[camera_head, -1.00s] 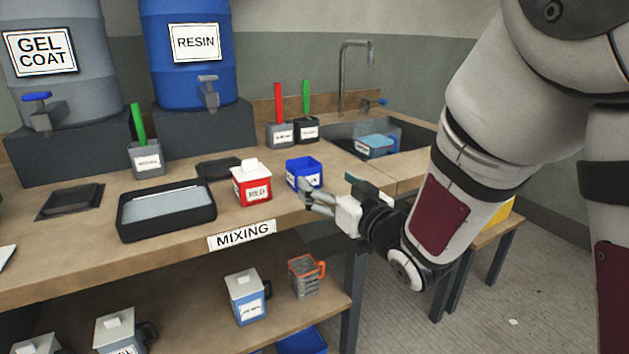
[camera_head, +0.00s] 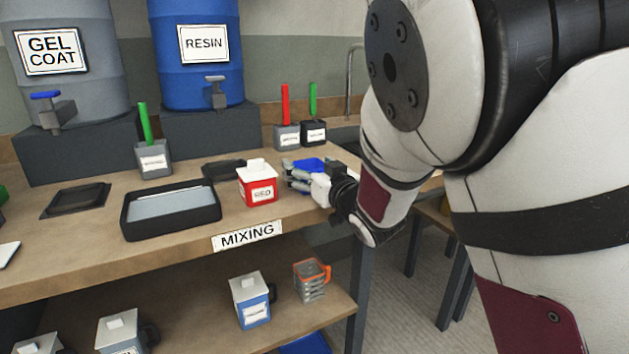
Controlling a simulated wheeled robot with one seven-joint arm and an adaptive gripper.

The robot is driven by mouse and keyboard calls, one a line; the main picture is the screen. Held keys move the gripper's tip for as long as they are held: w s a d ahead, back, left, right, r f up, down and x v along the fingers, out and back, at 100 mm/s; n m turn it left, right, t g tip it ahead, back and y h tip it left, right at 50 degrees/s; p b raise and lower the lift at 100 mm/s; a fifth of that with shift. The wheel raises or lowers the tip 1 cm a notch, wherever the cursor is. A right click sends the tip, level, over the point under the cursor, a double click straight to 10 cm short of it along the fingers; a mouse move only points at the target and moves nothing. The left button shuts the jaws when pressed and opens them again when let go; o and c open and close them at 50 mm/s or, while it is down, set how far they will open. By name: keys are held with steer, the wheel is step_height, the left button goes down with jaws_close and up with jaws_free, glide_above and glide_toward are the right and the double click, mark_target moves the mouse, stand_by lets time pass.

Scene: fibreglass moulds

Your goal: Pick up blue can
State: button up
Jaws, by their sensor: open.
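A small open-topped blue can (camera_head: 308,165) stands on the mixing bench, just right of a red can (camera_head: 258,184) with a white lid and a "RED" label. My gripper (camera_head: 290,178) is open at the blue can, and its fingers and palm cover most of the can's front. I cannot tell whether the fingers touch the can or are around it. Another blue can (camera_head: 252,308), with a white lid and a dark handle, stands on the lower shelf.
A black tray (camera_head: 171,221) with a grey inside lies left of the red can. Grey and black pots (camera_head: 287,138) with red and green handles stand behind. The grey jug with an orange rim (camera_head: 311,283) is below. My arm hides most of the sink.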

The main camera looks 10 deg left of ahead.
steer(key=c, duration=1.4)
steer(key=shift+r, duration=0.1)
